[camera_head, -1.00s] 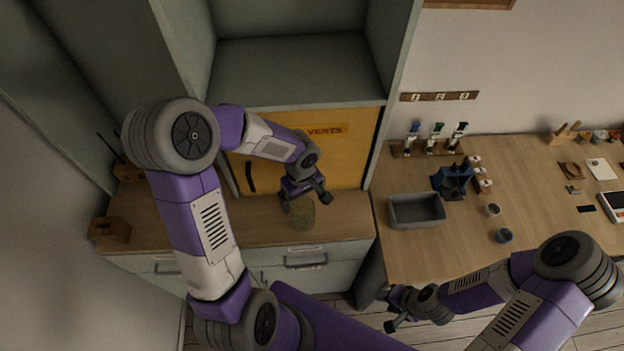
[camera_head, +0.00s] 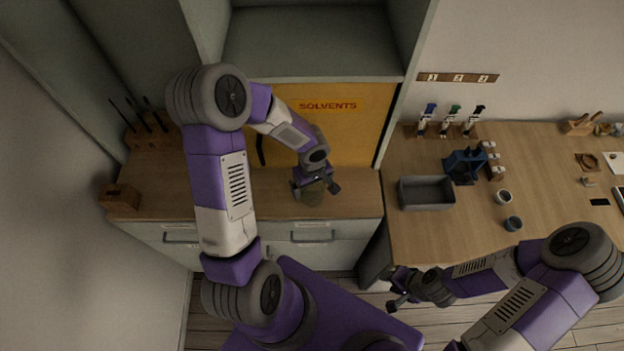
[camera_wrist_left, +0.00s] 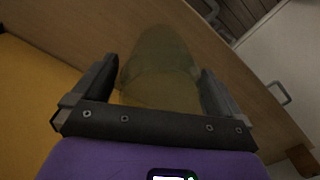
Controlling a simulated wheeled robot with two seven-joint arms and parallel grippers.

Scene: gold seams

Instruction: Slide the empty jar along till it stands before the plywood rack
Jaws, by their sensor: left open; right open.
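The empty jar (camera_head: 312,199) is a dull greenish see-through vessel on the wooden counter, before the yellow cabinet door. My left gripper (camera_head: 315,189) is open at the jar, partly hiding it in the head view. In the left wrist view the jar (camera_wrist_left: 160,60) lies between the two spread fingers, with a gap visible near each; whether either touches cannot be told. A wooden rack (camera_head: 152,139) holding dark upright sticks stands at the counter's back left; I take it for the plywood rack. My right gripper (camera_head: 400,288) is open and empty, low before the right-hand bench.
A small wooden block (camera_head: 120,197) stands at the counter's left front edge. The counter (camera_head: 180,205) looks clear between block and jar, though my left arm hides part. A grey bin (camera_head: 427,193) sits on the right-hand bench. The yellow door (camera_head: 345,135) reads SOLVENTS.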

